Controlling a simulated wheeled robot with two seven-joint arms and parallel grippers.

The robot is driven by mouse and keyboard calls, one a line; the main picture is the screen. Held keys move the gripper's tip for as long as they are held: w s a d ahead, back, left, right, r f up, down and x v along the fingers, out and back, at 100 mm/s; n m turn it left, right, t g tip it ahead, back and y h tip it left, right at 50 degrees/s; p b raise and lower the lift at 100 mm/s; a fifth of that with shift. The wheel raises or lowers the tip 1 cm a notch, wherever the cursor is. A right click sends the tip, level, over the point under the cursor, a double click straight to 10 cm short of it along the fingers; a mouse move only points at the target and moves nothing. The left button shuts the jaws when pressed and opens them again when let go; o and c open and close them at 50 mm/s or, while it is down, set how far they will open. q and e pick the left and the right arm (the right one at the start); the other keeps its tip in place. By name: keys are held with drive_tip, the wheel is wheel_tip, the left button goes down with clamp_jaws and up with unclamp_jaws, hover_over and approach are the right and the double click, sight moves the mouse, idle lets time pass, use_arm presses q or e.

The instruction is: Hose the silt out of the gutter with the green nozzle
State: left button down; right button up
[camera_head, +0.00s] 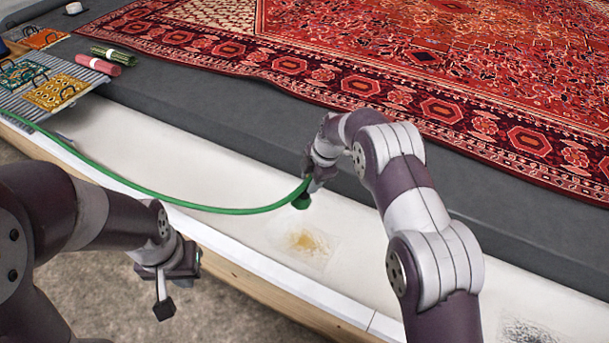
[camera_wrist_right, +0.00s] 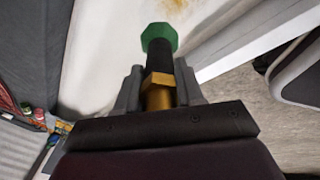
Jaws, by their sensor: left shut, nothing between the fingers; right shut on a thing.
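My right gripper (camera_head: 314,183) is shut on the green nozzle (camera_head: 302,200) and holds it above the white gutter (camera_head: 220,175). In the right wrist view the nozzle (camera_wrist_right: 159,38) shows a green tip, a black barrel and a brass part between the fingers (camera_wrist_right: 160,88). A yellow-brown silt patch (camera_head: 308,242) lies on the gutter floor just below and in front of the nozzle. A dark grey speckled patch (camera_head: 530,332) lies further right in the gutter. My left gripper (camera_head: 163,308) is shut and empty, outside the gutter over the floor.
A green hose (camera_head: 190,205) runs from the nozzle to the gutter's far left.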

drive_tip(key=s+d+r+p, duration=0.1)
drive_tip(key=s+d+r, duration=0.1)
drive_tip(key=s+d, duration=0.3)
drive_tip(key=s+d+r+p, duration=0.1)
drive_tip(key=s+d+r, duration=0.1)
drive_tip(key=s+d, duration=0.4)
drive_tip(key=shift+d, duration=2.85)
drive_tip(key=shift+s, duration=0.1)
